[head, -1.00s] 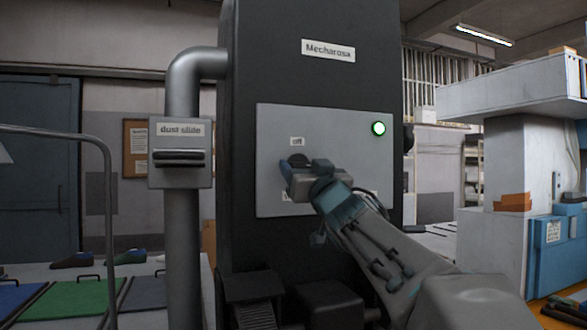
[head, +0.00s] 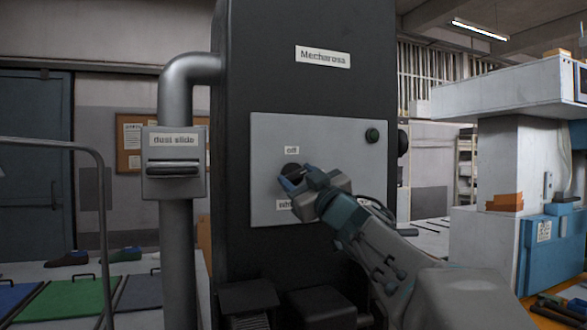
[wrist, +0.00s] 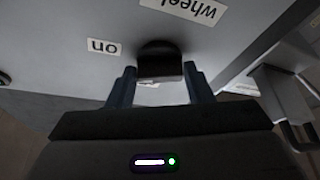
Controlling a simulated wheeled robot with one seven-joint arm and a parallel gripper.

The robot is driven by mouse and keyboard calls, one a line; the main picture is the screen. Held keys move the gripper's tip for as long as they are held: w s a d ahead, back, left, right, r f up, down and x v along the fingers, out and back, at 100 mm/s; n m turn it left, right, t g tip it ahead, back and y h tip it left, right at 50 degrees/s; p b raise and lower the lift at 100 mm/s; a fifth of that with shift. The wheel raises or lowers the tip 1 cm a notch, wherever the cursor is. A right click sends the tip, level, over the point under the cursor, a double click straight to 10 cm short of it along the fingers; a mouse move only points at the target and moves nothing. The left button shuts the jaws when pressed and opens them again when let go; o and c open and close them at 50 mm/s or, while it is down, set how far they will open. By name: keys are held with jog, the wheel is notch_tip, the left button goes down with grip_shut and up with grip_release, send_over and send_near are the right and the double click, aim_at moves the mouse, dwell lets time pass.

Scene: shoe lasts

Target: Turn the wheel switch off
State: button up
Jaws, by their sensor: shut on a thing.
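The wheel switch is a black knob (head: 292,170) on the grey panel (head: 340,140) of the dark machine, just below an "off" label (head: 292,150). My gripper (head: 287,183) reaches it from the lower right and is shut on it. In the wrist view the knob (wrist: 160,60) sits between the two blue fingers of my gripper (wrist: 160,88). An "on" label (wrist: 104,46) is left of it and a "wheel" label (wrist: 195,8) above. The round lamp (head: 372,136) at the panel's upper right is dark green and unlit.
A pipe with a "dust slide" box (head: 174,165) stands left of the machine. Black parts (head: 320,302) jut out low at the machine's foot. A metal rail (head: 100,200) is at the far left, a white and blue machine (head: 550,230) at the right.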

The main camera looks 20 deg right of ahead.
jog(key=n+g+y+p, duration=0.1)
jog(key=n, duration=0.2)
jog(key=n+g+y+p, duration=0.1)
jog(key=n, duration=0.1)
jog(key=n+y+p, duration=0.1)
jog(key=n, duration=0.2)
jog(key=shift+d+r+n+g+p, duration=0.2)
jog(key=shift+r+n+g+p, duration=0.1)
jog(key=shift+r+g+p, duration=0.1)
jog(key=n+p, duration=0.1)
jog(key=n, duration=0.1)
jog(key=n+g+p, duration=0.1)
jog(key=n, duration=0.1)
jog(key=shift+n+g+y, duration=0.3)
jog(key=shift+y, duration=0.1)
jog(key=shift+n+g+p, duration=0.4)
jog(key=shift+n+p, duration=0.3)
jog(key=shift+n, duration=0.4)
jog(key=o, duration=0.9)
jog(key=shift+w, duration=0.1)
jog(key=shift+f, duration=0.1)
jog(key=b+v, duration=0.2)
jog(key=v, duration=1.2)
jog(key=shift+a+r, duration=0.15)
jog(key=shift+r, duration=0.05)
